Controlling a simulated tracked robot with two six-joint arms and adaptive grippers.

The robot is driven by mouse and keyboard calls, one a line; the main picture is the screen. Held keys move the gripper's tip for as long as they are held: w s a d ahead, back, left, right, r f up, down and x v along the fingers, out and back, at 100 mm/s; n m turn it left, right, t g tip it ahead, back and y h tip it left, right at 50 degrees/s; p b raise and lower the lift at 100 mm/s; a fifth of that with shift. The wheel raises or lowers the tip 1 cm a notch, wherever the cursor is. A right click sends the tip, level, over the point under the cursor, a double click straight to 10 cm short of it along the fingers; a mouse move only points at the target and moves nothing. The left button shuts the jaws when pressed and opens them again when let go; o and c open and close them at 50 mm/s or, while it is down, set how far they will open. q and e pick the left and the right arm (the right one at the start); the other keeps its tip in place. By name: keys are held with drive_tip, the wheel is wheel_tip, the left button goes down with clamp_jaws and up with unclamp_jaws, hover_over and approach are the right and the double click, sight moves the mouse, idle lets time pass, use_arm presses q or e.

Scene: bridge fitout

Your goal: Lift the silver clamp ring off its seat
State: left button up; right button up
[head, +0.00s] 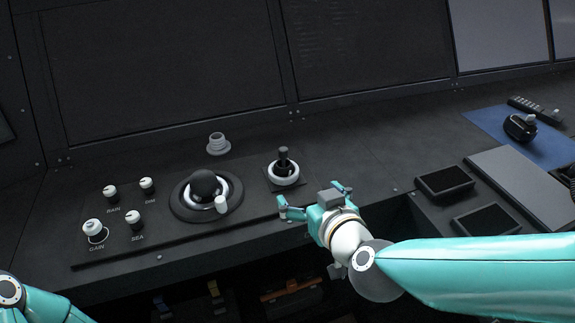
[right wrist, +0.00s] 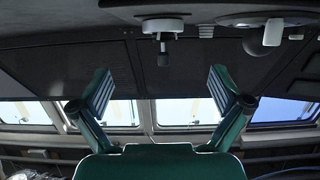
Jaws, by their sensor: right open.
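A pale silver ring (head: 285,181) sits around the base of a short black stick on the console. A second pale ring (head: 236,190) surrounds a black ball in a dark round mount, with a small white cylinder (head: 221,203) at its front. I cannot tell for certain which is the clamp ring. My right gripper (head: 312,197) is open and empty, in front of the stick and apart from it. In the right wrist view the gripper (right wrist: 160,92) has its fingers spread, with the stick's ring (right wrist: 163,24) beyond them at the top. My left gripper is out of view.
A grey ridged piece (head: 217,144) stands behind the ball mount. Several knobs (head: 134,219) are at the panel's left. Two dark trays (head: 445,181), a grey pad (head: 520,180) and a blue mat (head: 490,122) lie right. Dark screens rise behind.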

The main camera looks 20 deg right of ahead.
sight(286, 174)
drive_tip(key=p+x, duration=0.3)
drive_tip(key=shift+w+f, duration=0.1)
drive_tip(key=shift+w, duration=0.25)
drive_tip(key=x, duration=0.2)
drive_tip(key=shift+w+a+f+b, duration=0.1)
drive_tip(key=shift+w+f+b, duration=0.1)
drive_tip(key=shift+f+b, duration=0.1)
drive_tip(key=shift+x, duration=2.75)
drive_tip(key=shift+a+f, duration=0.1)
drive_tip(key=shift+a, duration=0.05)
drive_tip(key=shift+c, duration=0.2)
drive_tip(key=c, duration=1.1)
drive_tip(key=shift+c, duration=0.3)
